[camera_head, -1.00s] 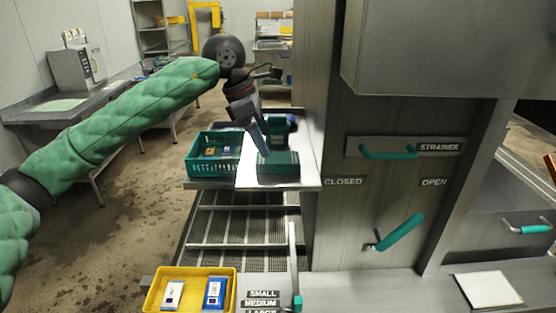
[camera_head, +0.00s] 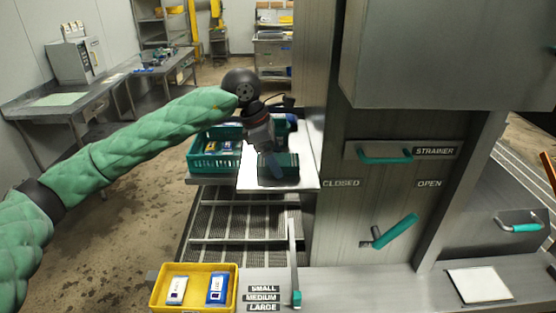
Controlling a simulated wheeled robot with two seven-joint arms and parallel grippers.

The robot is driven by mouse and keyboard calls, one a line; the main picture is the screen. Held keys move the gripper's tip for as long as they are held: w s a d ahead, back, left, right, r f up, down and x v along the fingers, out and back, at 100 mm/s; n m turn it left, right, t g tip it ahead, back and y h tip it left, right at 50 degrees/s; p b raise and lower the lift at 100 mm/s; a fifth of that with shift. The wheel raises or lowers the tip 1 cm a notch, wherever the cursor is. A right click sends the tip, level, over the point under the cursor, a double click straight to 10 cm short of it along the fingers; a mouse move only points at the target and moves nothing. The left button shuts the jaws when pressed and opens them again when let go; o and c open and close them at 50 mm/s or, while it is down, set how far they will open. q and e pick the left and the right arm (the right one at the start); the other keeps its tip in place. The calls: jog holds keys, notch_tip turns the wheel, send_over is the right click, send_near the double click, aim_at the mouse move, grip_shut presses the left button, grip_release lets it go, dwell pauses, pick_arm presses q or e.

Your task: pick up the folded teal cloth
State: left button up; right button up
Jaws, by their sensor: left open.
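The folded teal cloth (camera_head: 287,171) lies as a thick dark-teal stack on the white board beside the steel cabinet. My left gripper (camera_head: 272,172) points down at the cloth and covers its left and middle part. Its jaws are open, with a finger in front of the cloth. I cannot tell whether the finger touches the cloth. My right gripper is not in view.
A teal crate (camera_head: 205,165) with small packs stands just left of the white board (camera_head: 250,181). The steel cabinet (camera_head: 380,200) rises close on the right. A yellow tray (camera_head: 195,305) with two packs sits at the front.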

pick_arm(q)
jog(key=shift+f, duration=0.15)
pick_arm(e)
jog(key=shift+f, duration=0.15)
pick_arm(q)
jog(key=shift+c, duration=0.3)
jog(key=c, duration=1)
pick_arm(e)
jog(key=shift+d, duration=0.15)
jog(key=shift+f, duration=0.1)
